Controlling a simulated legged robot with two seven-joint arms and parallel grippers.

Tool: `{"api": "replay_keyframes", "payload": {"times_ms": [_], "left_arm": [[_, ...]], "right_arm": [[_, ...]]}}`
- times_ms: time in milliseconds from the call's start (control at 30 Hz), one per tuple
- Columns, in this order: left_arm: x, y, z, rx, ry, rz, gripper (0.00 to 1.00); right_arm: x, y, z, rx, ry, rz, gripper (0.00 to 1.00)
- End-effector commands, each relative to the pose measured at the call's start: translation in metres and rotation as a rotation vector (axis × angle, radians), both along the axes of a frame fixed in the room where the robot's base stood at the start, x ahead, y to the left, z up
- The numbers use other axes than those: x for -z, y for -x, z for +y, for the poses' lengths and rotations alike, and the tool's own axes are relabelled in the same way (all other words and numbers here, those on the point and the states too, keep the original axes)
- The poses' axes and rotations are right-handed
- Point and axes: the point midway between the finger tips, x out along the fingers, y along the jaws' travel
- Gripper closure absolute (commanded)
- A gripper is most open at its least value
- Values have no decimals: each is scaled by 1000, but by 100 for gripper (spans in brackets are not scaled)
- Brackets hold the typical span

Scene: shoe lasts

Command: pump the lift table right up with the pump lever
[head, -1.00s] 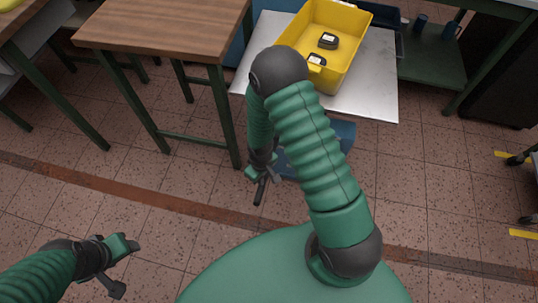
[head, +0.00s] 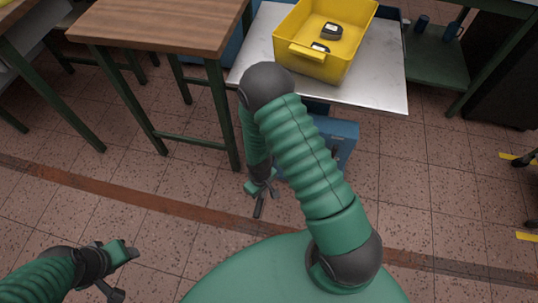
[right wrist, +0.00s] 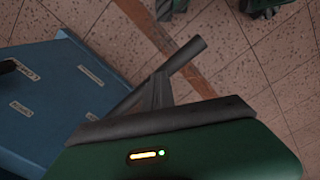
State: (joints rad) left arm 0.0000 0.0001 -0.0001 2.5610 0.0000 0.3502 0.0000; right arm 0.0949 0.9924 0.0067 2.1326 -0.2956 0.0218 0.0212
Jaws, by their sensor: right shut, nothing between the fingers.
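The lift table has a grey metal top (head: 375,90) and a blue base (head: 338,140), partly hidden behind my right arm. A yellow crate (head: 340,60) stands on the top. The pump lever shows as a dark rod with a round grip (head: 259,207); in the right wrist view, its grip (right wrist: 187,56) points up and right from beside the blue base (right wrist: 60,95). My right gripper (head: 264,188) is shut, with its fingers (right wrist: 157,92) against or very close to the lever, not around it; exact contact is unclear. My left gripper (head: 122,268) is open and empty, low at the left.
A wooden-topped table (head: 160,25) with green legs stands left of the lift table. A green shelf unit (head: 435,60) stands at the right. Dark shoe-like pieces (head: 332,31) lie in the crate. The tiled floor in front is clear.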

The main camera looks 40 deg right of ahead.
Motion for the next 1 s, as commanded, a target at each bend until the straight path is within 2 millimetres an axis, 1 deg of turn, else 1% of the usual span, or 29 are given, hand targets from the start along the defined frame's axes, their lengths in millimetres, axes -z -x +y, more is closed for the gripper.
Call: {"api": "replay_keyframes", "payload": {"times_ms": [67, 167, 200, 400, 500, 567, 633, 733, 1000], "left_arm": [[-10, 0, 0, 0, 0, -1, 48], [-34, 0, 0, 0, 0, -1, 48], [-46, -1, 0, 0, 0, -1, 48], [-96, -1, 0, 0, 0, -2, 48], [-120, -1, 0, 0, 0, -2, 48], [-130, -1, 0, 0, 0, -2, 48], [-132, -1, 0, 0, 0, -2, 48], [-126, 0, 0, 0, 0, -1, 48], [-125, 0, 0, 0, 0, -1, 48]], "right_arm": [[-10, -2, 0, 0, -1, -3, 100], [-35, -4, -3, 1, -1, -5, 100], [-48, -6, -4, 2, 0, -6, 100], [-102, -13, -12, 1, -1, -6, 100], [-127, -16, -15, 1, -1, -5, 100], [-138, -18, -17, 1, -1, -6, 100], [-140, -19, -18, 0, -1, -5, 100], [-135, -19, -18, -1, -1, -4, 100], [-134, -19, -18, 0, -1, -4, 100]]}}
